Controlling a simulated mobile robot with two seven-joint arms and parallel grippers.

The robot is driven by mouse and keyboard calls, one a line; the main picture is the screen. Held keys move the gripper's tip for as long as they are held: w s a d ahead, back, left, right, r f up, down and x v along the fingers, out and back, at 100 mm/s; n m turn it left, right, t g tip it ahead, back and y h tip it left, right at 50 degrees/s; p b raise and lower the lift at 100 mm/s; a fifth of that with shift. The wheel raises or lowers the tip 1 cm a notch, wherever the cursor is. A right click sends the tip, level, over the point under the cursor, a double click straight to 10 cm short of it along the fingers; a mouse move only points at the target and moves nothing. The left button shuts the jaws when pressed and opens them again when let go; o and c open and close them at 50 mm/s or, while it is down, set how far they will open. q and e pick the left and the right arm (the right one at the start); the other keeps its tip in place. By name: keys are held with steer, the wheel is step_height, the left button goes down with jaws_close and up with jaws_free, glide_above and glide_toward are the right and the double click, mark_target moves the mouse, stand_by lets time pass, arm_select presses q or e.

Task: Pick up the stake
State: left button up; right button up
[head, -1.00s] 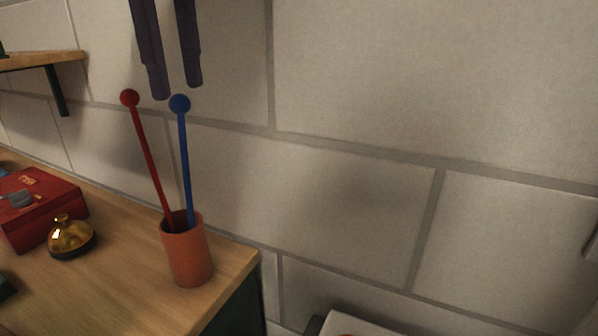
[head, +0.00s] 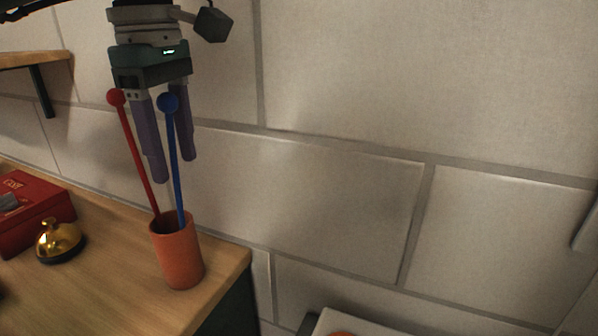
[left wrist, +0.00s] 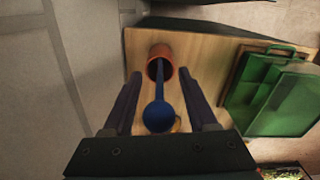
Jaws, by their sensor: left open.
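A blue stake (head: 175,160) with a round ball top leans in a terracotta cup (head: 178,262) on the wooden counter. A red stake (head: 138,158) with a ball top stands in the same cup, to its left. My left gripper (head: 174,170) points down over the cup, its two purple fingers apart and empty. In the left wrist view the blue stake's ball (left wrist: 158,117) shows between the open fingers (left wrist: 160,73), with the cup (left wrist: 160,57) beyond the tips. The red stake cannot be made out there. My right gripper is not in view.
A gold bell (head: 60,241) and a red box (head: 30,215) are on the counter (head: 110,285) left of the cup. A tiled wall (head: 320,190) stands behind. A green case (left wrist: 275,95) shows in the left wrist view. The counter ends just right of the cup.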

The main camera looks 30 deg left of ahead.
arm_select(q)
jaws_close()
stand_by(1.3)
